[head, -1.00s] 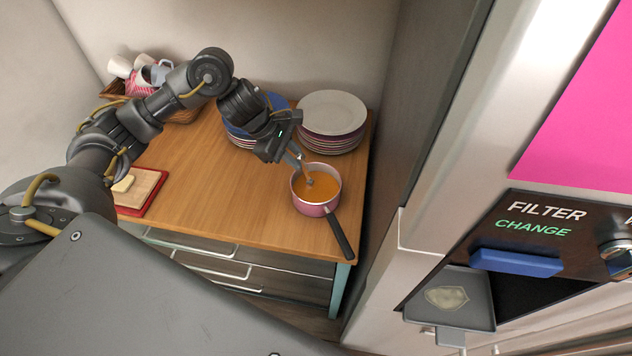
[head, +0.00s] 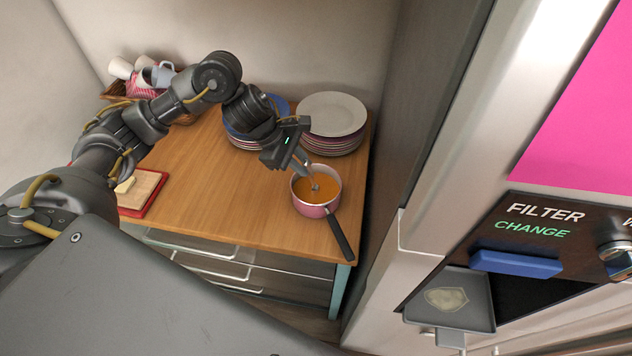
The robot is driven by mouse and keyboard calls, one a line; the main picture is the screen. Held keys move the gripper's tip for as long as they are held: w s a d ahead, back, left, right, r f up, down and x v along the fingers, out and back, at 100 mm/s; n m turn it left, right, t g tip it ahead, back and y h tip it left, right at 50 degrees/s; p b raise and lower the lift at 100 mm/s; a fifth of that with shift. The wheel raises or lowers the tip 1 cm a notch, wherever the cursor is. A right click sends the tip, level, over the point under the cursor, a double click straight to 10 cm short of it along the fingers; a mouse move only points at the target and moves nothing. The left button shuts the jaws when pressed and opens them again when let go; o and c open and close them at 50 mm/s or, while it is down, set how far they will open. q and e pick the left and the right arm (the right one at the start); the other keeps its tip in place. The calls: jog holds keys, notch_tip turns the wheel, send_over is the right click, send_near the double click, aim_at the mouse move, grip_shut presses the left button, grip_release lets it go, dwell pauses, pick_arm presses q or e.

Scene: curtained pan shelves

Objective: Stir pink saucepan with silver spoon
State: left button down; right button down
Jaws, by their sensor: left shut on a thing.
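The pink saucepan (head: 315,211) stands upright on the right end of the wooden counter, its black handle pointing toward the front right. It holds orange liquid (head: 324,194). My left gripper (head: 301,165) is above the pan's back left rim, shut on the silver spoon (head: 314,184). The spoon slants down into the pan, its lower end at the orange liquid. Most of its upper part is hidden by the gripper. My right gripper is not in view.
Stacked plates (head: 333,115) stand behind the pan, with blue-rimmed plates (head: 240,139) to their left behind my arm. A red-edged board (head: 143,190) lies at the left. A steel machine (head: 418,235) rises close on the right. The middle counter (head: 215,185) is clear.

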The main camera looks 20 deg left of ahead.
pick_arm(q)
notch_tip(320, 180, up, 9)
jog(key=p, duration=0.5)
dwell(1.0)
